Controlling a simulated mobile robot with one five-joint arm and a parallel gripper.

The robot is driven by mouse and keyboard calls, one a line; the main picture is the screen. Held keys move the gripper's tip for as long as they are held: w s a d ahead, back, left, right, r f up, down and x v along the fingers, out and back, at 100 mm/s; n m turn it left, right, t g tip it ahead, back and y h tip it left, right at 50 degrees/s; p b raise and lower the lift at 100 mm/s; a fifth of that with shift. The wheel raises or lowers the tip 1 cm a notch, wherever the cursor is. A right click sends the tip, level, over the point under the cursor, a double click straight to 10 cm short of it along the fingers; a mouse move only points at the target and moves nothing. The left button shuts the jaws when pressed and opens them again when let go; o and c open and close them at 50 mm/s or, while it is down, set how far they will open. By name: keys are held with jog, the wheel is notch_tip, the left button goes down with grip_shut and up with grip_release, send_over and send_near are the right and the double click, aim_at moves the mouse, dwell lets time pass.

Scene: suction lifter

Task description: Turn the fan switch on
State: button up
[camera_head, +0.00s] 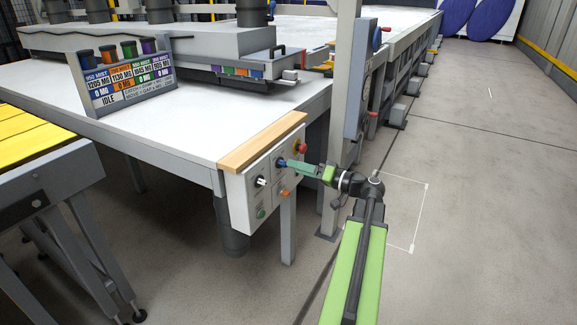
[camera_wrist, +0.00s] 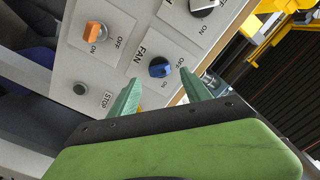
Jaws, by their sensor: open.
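The control panel (camera_head: 240,200) is a light grey box on the front corner of the white table. In the wrist view, the fan switch (camera_wrist: 160,68) is a blue rotary knob on a dark round base, beside the word FAN. It also shows in the head view as a small blue spot (camera_head: 281,162) at my fingertips. My gripper (camera_wrist: 160,76) has two green fingers, open, one on each side of the blue knob. I cannot tell whether either finger touches it. The knob's handle lies roughly across the wrist view; its exact setting is unclear.
A grey post (camera_head: 343,100) stands just behind my gripper. Open floor (camera_head: 480,190) lies to the right.

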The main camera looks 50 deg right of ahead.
aim_at(283, 163)
jog(key=x, duration=0.4)
jog(key=shift+c, duration=0.3)
